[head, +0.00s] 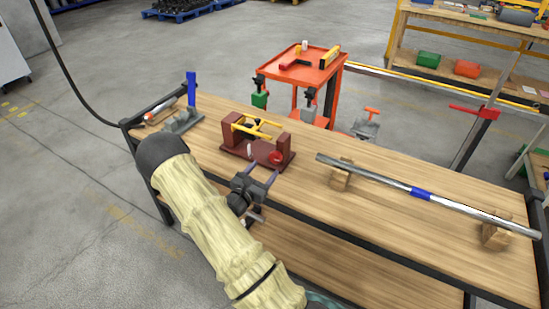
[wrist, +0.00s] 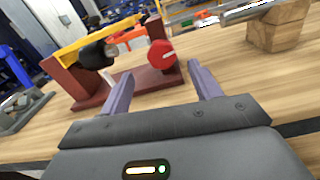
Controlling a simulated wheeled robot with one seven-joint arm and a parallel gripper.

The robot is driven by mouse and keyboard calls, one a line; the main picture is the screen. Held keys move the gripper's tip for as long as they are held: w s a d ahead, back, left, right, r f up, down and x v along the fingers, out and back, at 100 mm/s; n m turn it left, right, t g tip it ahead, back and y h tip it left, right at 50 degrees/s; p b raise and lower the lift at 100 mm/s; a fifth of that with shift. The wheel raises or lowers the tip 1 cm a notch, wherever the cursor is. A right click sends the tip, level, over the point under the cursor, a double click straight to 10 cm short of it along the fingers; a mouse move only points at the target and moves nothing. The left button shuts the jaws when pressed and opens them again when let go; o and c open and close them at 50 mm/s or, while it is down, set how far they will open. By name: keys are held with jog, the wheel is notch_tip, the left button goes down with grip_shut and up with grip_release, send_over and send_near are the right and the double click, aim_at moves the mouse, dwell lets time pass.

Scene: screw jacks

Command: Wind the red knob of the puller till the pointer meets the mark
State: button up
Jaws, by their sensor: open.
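The puller (head: 236,143) is a dark red frame on the wooden bench, with a yellow bar (head: 254,127) across its top. Its red knob (head: 276,158) is at the right front of the frame. In the wrist view the red knob (wrist: 161,54) is just beyond my fingertips, above the gap between them, near a black cylinder (wrist: 97,54). My gripper (head: 260,178) is open and empty, in front of the puller and apart from the knob. In the wrist view the two fingers of my gripper (wrist: 160,75) are spread. I cannot make out the pointer or the mark clearly.
A long metal bar (head: 385,183) with a blue band rests on wooden blocks (head: 341,175) to the right. A grey fixture with a blue upright (head: 191,90) stands at the bench's left end. An orange cart (head: 308,72) stands behind. The bench between puller and bar is clear.

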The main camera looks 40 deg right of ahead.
aim_at(273, 159)
jog(key=x, duration=0.7)
jog(key=shift+d, duration=0.4)
jog(key=shift+w, duration=0.1)
jog(key=c, duration=0.9)
jog(key=shift+d, duration=0.2)
jog(key=shift+c, duration=0.4)
jog(key=shift+a+r, duration=0.1)
jog(key=shift+a, duration=0.15)
jog(key=shift+m, duration=0.4)
